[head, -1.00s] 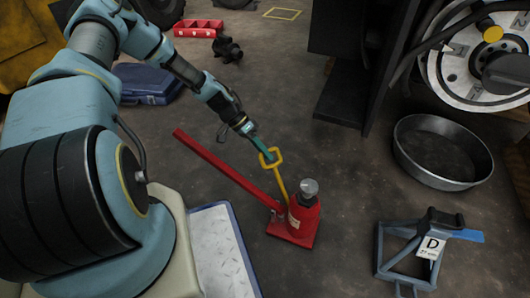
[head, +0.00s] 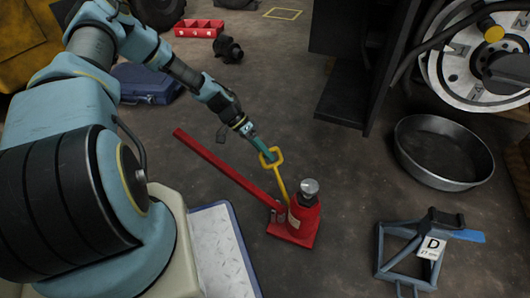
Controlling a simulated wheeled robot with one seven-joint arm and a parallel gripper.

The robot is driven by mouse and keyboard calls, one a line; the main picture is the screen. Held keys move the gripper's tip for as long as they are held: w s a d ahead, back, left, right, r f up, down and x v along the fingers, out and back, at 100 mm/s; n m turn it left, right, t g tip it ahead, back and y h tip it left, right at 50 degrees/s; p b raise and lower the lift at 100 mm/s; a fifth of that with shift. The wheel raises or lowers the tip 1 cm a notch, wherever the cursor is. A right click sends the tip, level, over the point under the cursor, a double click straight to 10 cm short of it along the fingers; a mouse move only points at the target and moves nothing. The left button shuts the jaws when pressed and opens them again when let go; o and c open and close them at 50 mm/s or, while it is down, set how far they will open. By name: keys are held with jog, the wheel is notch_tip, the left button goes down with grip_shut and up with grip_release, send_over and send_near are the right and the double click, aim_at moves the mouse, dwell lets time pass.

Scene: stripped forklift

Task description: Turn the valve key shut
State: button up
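The yellow valve key (head: 281,181) has a loop handle at its top and a shaft running down to the base of a red bottle jack (head: 305,218). The jack stands upright on the floor with a silver ram head on top. My gripper (head: 266,154) is at the key's loop, with its teal fingers reaching down to it from the upper left. The fingers overlap the loop in the picture. They are too small here to tell whether they are closed on it. The key's lower end is partly hidden beside the jack body.
A long red jack handle (head: 225,165) slopes from the jack to the upper left. A blue-grey stand marked D (head: 390,262) is at right, below a round metal pan (head: 445,152). A dark upright frame (head: 340,95) stands behind. Open floor surrounds the jack.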

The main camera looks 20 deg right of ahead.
jog(key=p+v, duration=0.3)
jog(key=v, duration=0.8)
jog(key=shift+p, duration=0.4)
notch_tip(320, 180, up, 15)
jog(key=p, duration=1.1)
